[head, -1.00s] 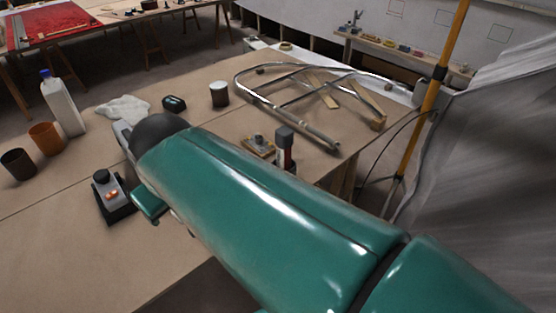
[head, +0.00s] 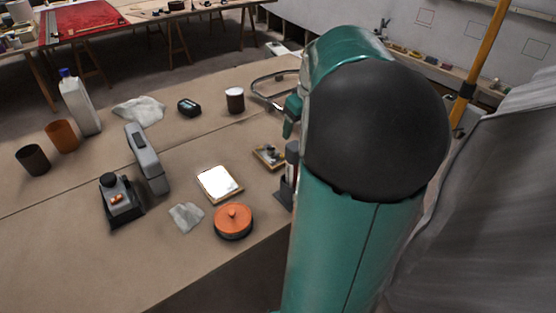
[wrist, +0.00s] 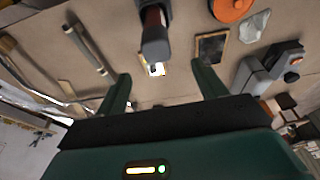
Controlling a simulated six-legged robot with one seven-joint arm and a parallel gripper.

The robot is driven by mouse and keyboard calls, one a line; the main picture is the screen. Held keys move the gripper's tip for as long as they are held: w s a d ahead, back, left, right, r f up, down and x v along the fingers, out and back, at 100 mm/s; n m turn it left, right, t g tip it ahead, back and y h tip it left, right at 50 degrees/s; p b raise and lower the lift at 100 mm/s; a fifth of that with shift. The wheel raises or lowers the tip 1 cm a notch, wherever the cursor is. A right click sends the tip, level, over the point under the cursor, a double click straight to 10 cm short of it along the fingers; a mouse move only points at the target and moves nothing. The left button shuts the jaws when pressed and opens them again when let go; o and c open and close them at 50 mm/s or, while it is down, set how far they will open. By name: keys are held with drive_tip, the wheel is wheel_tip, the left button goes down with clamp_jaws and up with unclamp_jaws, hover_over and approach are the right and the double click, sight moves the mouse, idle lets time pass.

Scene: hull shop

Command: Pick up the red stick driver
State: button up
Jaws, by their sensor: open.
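The red stick driver (wrist: 155,32) shows in the wrist view at the top centre, with a dark blocky cap toward the camera and a dark red shaft. In the head view the driver (head: 292,160) stands upright beside my arm, which hides part of it; its dark cap and grey body show above a dark base. My gripper (wrist: 163,86) is open and empty, its two green fingers wide apart. The driver's cap lies between and beyond the fingertips in the wrist picture, with no contact visible.
A small wooden tray (head: 268,156) stands close beside the driver. A bright framed plate (head: 219,184), an orange lidded tin (head: 233,222), a crumpled cloth (head: 187,216) and a grey tool (head: 147,158) lie left. A chrome tube frame (head: 268,91) lies behind.

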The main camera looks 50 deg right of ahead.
sight(294, 155)
drive_tip(key=x, duration=1.4)
drive_tip(key=shift+s+d, duration=0.2)
drive_tip(key=shift+s, duration=0.15)
drive_tip(key=shift+c, duration=0.2)
drive_tip(key=c, duration=1)
